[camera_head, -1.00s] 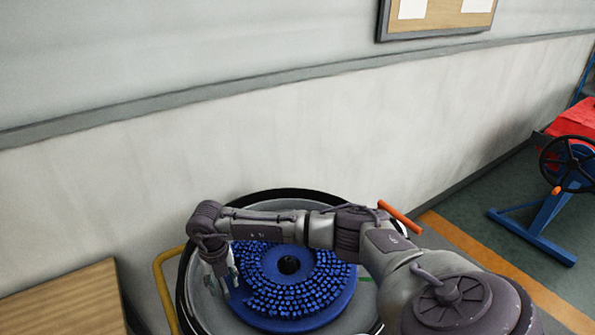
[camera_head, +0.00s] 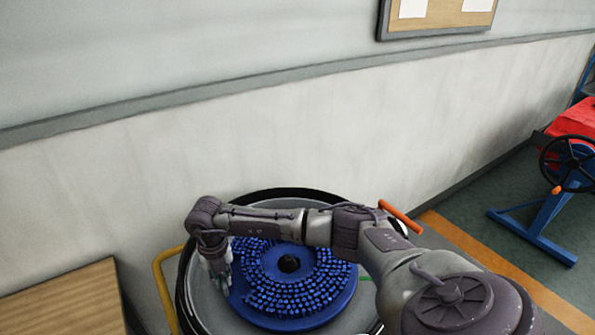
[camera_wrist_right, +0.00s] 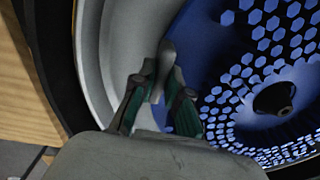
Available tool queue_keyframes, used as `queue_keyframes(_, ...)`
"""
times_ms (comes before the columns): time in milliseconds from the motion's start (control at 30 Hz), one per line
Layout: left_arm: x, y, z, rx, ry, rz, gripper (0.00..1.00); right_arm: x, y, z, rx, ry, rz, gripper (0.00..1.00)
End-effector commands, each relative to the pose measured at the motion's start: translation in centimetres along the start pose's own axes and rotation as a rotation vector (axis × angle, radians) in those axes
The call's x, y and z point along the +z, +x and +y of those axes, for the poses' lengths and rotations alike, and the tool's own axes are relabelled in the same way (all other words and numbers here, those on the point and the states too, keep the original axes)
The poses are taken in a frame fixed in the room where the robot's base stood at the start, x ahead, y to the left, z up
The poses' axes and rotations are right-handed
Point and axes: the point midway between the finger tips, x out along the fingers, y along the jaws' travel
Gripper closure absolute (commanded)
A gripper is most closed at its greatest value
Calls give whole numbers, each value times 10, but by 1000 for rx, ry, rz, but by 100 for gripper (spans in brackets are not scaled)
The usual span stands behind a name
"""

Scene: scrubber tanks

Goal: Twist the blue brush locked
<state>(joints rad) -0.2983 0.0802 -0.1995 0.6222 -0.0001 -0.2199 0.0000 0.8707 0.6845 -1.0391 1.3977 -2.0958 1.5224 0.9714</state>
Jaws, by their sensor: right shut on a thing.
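The blue brush (camera_head: 322,308) is a round disc with many short blue bristles and a dark hub at its centre. It lies bristles up inside a round grey, black-rimmed housing. My right gripper (camera_head: 219,275) is at the brush's left edge in the head view. In the wrist view my right gripper (camera_wrist_right: 160,93) is shut on a narrow upright grey-blue piece at the rim of the blue brush (camera_wrist_right: 205,40). The fingers partly hide this piece. The underside of the brush is hidden. My left gripper is not in view.
A yellow tube (camera_head: 162,285) runs along the housing's left side, near a wooden surface (camera_head: 65,300). A pale wall (camera_head: 130,190) stands behind. A blue stand with a black handwheel (camera_head: 568,163) is at the far right.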

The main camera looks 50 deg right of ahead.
Motion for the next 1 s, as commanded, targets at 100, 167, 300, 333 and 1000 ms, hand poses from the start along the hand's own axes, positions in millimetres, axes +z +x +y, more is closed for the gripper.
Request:
queue_keyframes(100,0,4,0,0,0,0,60,5,1,1,4,29,-1,100)
queue_keyframes(167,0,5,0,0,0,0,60,8,1,2,4,42,-1,100)
queue_keyframes(300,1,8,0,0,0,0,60,13,1,1,4,74,0,100)
queue_keyframes(333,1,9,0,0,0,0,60,14,1,1,4,80,0,100)
queue_keyframes(1000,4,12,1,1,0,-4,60,22,1,0,3,124,1,100)
